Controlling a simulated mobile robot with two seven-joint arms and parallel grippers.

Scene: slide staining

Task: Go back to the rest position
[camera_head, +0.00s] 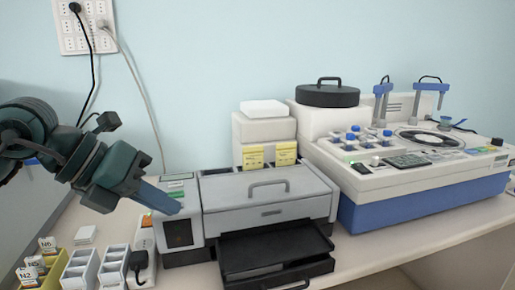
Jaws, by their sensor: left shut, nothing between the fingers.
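My left gripper (160,200) comes in from the left on a dark green and black arm. Its blue-grey fingers are together with nothing between them. The fingertips are in front of the left end of the grey slide staining machine (265,198), near its small control panel. I cannot tell whether they touch it. My right gripper is not in view.
A blue and white analyser (400,205) stands on the right of the bench. A black tray (275,255) sticks out of the grey machine's front. White racks (80,268) and a yellow labelled box (45,270) stand at lower left. Cables hang from a wall socket (85,27).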

